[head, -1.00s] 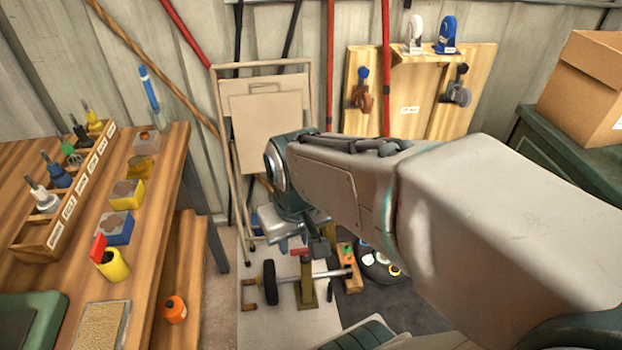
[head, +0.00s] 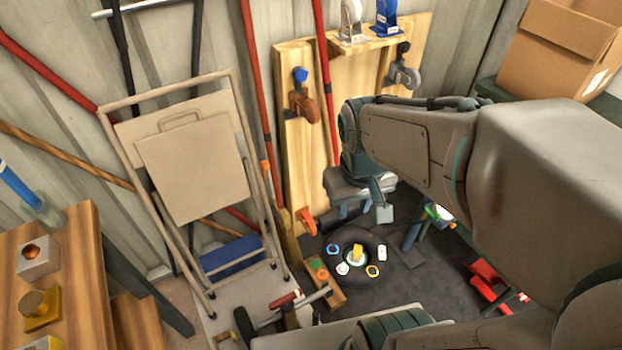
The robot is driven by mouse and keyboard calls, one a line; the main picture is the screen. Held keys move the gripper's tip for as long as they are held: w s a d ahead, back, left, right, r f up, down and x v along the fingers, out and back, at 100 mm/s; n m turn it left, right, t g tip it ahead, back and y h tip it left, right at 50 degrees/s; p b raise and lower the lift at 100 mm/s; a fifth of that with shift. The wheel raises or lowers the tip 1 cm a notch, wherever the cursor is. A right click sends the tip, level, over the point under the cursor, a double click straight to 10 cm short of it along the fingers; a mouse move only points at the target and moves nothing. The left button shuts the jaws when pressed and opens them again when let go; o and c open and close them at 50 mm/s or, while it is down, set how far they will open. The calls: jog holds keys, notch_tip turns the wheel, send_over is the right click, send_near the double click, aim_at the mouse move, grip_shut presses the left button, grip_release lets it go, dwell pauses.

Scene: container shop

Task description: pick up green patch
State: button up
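A dark round tyre (head: 378,241) lies on the dark floor mat, with several small coloured patches on it: blue (head: 333,249), white (head: 382,254) and yellow (head: 373,271). A small yellow piece (head: 357,253) stands at its middle with a hint of green at its foot. A small green spot (head: 322,274) shows on a wooden block left of the tyre, and another green piece (head: 432,212) lies to the right. I cannot tell which green thing is the patch. My gripper (head: 356,211) hangs above and behind the tyre, fingers apart and seemingly empty.
A wooden board with clamps (head: 350,80) stands behind my gripper. Red items (head: 490,285) lie on the floor at the right. A cardboard box (head: 560,45) sits at the back right.

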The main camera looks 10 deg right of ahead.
jog(key=w+d+f+n+g+h+b, duration=0.1)
jog(key=w+d+f+n+h+b, duration=0.15)
jog(key=w+f+n+b, duration=0.65)
jog(key=n+y+b, duration=0.3)
jog(key=n+b, duration=0.6)
jog(key=n, duration=0.4)
send_over(316, 260)
notch_tip(316, 260, down, 55)
jog(key=shift+w+d+f, duration=0.1)
jog(key=shift+d+f, duration=0.05)
jog(key=shift+f+b, duration=1.85)
jog(key=shift+f, duration=1.1)
jog(key=shift+c, duration=0.3)
grip_shut()
